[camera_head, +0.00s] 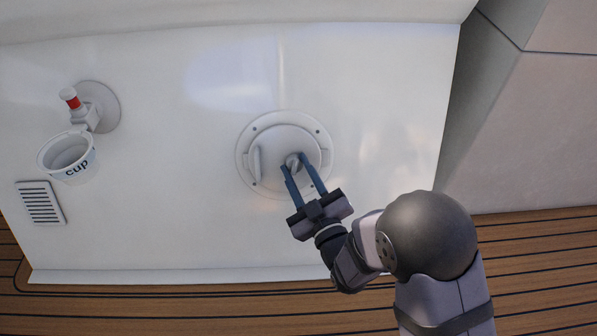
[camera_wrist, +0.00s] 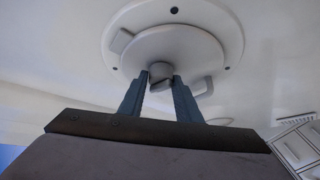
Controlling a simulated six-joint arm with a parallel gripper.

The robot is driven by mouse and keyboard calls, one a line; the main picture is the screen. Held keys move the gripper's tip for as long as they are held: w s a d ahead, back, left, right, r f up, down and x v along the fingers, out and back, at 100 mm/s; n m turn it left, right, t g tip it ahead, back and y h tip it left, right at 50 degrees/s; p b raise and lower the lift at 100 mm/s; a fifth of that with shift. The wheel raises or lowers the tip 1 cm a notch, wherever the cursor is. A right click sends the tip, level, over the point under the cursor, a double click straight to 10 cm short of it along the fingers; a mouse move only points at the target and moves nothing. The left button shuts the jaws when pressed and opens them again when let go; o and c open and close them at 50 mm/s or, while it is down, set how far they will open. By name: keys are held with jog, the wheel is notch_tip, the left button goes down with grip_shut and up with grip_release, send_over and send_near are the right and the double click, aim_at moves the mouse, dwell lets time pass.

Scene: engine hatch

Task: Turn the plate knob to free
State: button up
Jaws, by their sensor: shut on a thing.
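The small grey plate knob (camera_head: 293,161) sits near the plate's middle. In the wrist view the knob (camera_wrist: 160,72) is between the blue fingertips. My gripper (camera_head: 297,168) reaches up from the lower right and is shut on the knob. In the wrist view my gripper (camera_wrist: 160,80) hides the knob's lower part. I cannot tell any marking by the knob.
A white cup (camera_head: 72,160) hangs at the left under a fitting with a red band (camera_head: 73,101). A slotted vent (camera_head: 40,204) is below it. The white panel (camera_head: 180,200) is clear around the plate. Wooden deck (camera_head: 180,303) runs along the bottom.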

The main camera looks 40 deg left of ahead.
jog(key=m+t, duration=0.2)
jog(key=m, duration=0.1)
jog(key=m+t+h+b, duration=0.1)
jog(key=m, duration=0.1)
jog(key=shift+s+a+f, duration=0.1)
jog(key=shift+s+f, duration=0.1)
jog(key=shift+s, duration=0.05)
jog(key=m+t+h, duration=0.1)
jog(key=m, duration=0.1)
jog(key=m+t+h, duration=0.1)
jog(key=m+t, duration=0.1)
jog(key=m, duration=0.1)
jog(key=shift+s+a+m+b, duration=0.1)
jog(key=shift+m+b, duration=0.2)
jog(key=m+t+h, duration=0.1)
jog(key=m, duration=0.1)
jog(key=m+t+h, duration=0.1)
jog(key=m, duration=0.2)
jog(key=shift+s+a+r+h, duration=0.1)
jog(key=shift+a+r+h, duration=0.05)
jog(key=shift+h, duration=0.25)
jog(key=shift+a+m+t+h+p, duration=0.1)
jog(key=shift+m+t+h+p, duration=0.3)
jog(key=shift+m+h, duration=0.9)
jog(key=shift+m+t+h+p, duration=0.2)
jog(key=shift+m+h+p, duration=0.35)
jog(key=shift+m, duration=1.35)
jog(key=o, duration=1.1)
jog(key=shift+c, duration=0.2)
jog(key=shift+s, duration=0.1)
